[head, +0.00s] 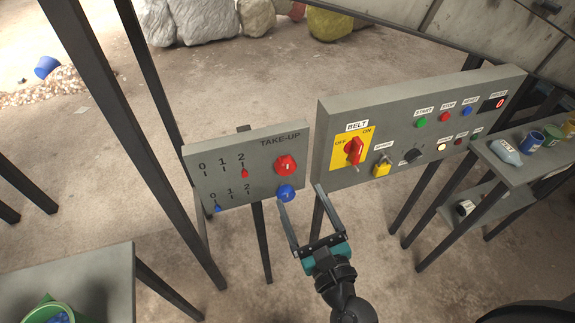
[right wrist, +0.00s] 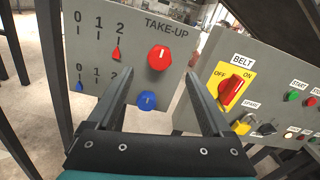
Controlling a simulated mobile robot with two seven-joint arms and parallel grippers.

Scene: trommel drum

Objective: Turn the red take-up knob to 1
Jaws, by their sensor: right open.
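The red take-up knob (head: 286,165) is at the right of the grey take-up panel (head: 222,166), above the blue knob (head: 286,193). It also shows in the right wrist view (right wrist: 159,58). The red pointer (head: 244,173) on the upper scale stands at 2. The blue pointer (head: 218,209) on the lower scale stands at 0. My right gripper (head: 308,195) is open and empty. Its fingers reach up toward the panel, below the red knob. In the right wrist view the blue knob (right wrist: 147,100) shows between the fingers. My left gripper is not in view.
The belt panel (head: 430,110) stands to the right, with a red switch on a yellow plate (head: 354,149), a yellow padlock (head: 382,167) and several buttons. A shelf (head: 520,165) with a bottle and cups is at far right. A table (head: 95,280) is at lower left.

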